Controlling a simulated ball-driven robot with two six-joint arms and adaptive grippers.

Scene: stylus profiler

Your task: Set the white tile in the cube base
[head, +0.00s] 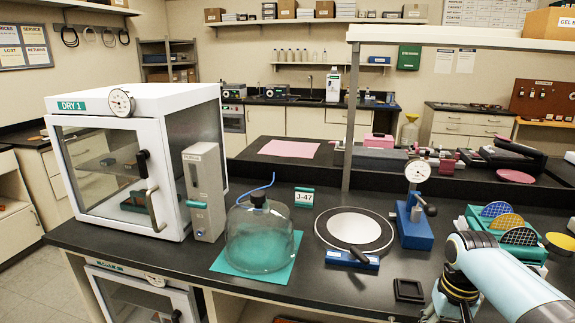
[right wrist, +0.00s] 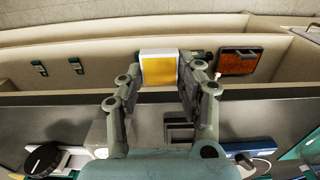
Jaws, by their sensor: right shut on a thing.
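My right gripper (right wrist: 160,85) is shut on a small square tile (right wrist: 158,68), with a finger on each side of it. The tile has a white rim and a yellow face in the right wrist view; I take it for the white tile. A small black square holder with a recess, likely the cube base (head: 409,290), sits on the dark bench near its front edge. It also shows in the right wrist view (right wrist: 180,131), between and below the fingers. In the head view my right gripper (head: 442,312) is partly cut off at the bottom edge, right of the holder. My left gripper is out of view.
A blue dial gauge stand (head: 414,226) stands behind the holder. A rack of coloured discs (head: 508,235) stands at right.

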